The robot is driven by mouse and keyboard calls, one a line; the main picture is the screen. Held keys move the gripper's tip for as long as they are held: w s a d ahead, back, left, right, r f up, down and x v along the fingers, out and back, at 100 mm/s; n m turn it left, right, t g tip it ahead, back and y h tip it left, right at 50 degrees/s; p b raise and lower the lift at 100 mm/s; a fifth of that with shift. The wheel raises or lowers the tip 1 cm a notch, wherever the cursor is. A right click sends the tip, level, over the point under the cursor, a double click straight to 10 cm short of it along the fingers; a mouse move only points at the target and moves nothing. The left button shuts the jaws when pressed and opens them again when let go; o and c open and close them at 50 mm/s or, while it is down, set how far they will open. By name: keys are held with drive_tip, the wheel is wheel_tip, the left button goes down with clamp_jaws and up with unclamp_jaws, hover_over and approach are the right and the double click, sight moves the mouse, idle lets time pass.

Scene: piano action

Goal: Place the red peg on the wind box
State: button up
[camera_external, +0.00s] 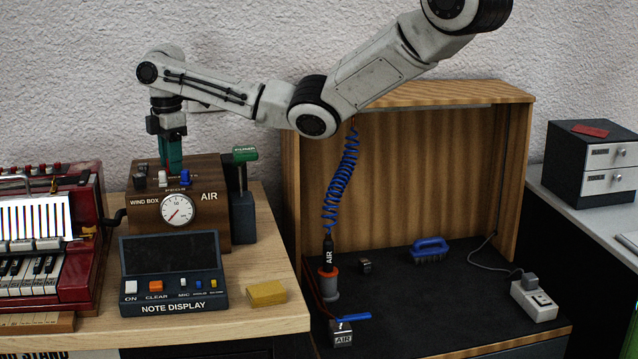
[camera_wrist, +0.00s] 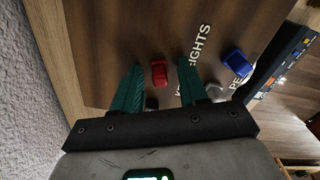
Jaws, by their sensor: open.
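The wind box (camera_external: 214,218) is a brown wooden box with a round gauge, on the table at left. My gripper (camera_external: 171,168) is over its top, pointing down, with green fingers. In the wrist view, the red peg (camera_wrist: 159,73) shows between the open, spread fingers of my gripper (camera_wrist: 160,65), apart from both, against the box's top (camera_wrist: 115,35). It appears upright on the top, but its foot is hard to see. The red peg is not visible in the external view, where fingers may hide it.
A blue peg (camera_external: 185,178) and a white peg (camera_external: 162,179) stand near my fingers on the box. A green-handled pump (camera_external: 243,205) is at its right. The note display (camera_external: 170,275) stands in front, with a yellow sponge (camera_external: 266,293). A red accordion (camera_external: 85,230) is at left.

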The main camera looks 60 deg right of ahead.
wheel_tip(320, 180, up, 12)
drive_tip(key=p, duration=0.4)
drive_tip(key=shift+r, duration=0.15)
